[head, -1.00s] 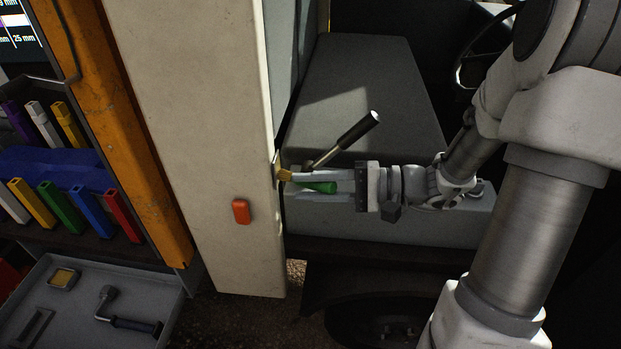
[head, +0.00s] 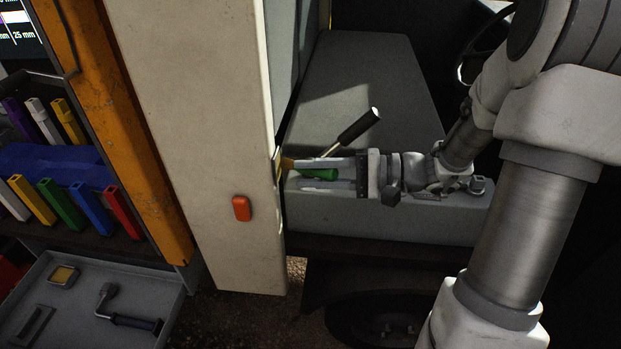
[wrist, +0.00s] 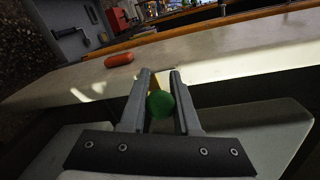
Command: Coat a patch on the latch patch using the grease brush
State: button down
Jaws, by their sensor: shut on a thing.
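My gripper (head: 296,176) is shut on the grease brush, whose green handle (head: 318,174) shows between the fingers. Its yellowish head (head: 287,163) points left at the inner edge of the pale door pillar (head: 200,130). A small yellowish plate, probably the latch patch (head: 277,158), sits on that edge. The brush head is at or very near it; I cannot tell whether they touch. In the wrist view the round green handle end (wrist: 160,104) sits between the fingers and hides most of the brush and patch.
A lever with a black grip (head: 358,126) rises just behind my gripper. A grey seat (head: 365,85) lies behind and below. An orange-red marker (head: 241,208) is on the pillar. At left are a rack of coloured blocks (head: 60,205) and a grey tool tray (head: 75,310).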

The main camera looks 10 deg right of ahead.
aim_at(337, 171)
jog(key=shift+f+v, duration=0.15)
jog(key=shift+v, duration=1.3)
jog(key=shift+f+v, duration=0.2)
jog(key=shift+v, duration=1.25)
jog(key=shift+d, duration=0.15)
jog(key=v, duration=0.3)
jog(key=shift+f, duration=0.1)
jog(key=p, duration=0.1)
jog(key=r+p, duration=0.1)
jog(key=p, duration=0.1)
jog(key=shift+w+a+r, duration=0.1)
jog(key=shift+a+r, duration=0.2)
jog(key=shift+a, duration=0.05)
jog(key=shift+r+p+x, duration=0.25)
jog(key=shift+p+x, duration=0.4)
jog(key=shift+x, duration=0.5)
jog(key=shift+r+p+x, duration=0.25)
jog(key=shift+p+x, duration=0.4)
jog(key=shift+x, duration=0.45)
jog(key=shift+r+p+x, duration=0.25)
jog(key=shift+p+x, duration=0.4)
jog(key=shift+x, duration=0.5)
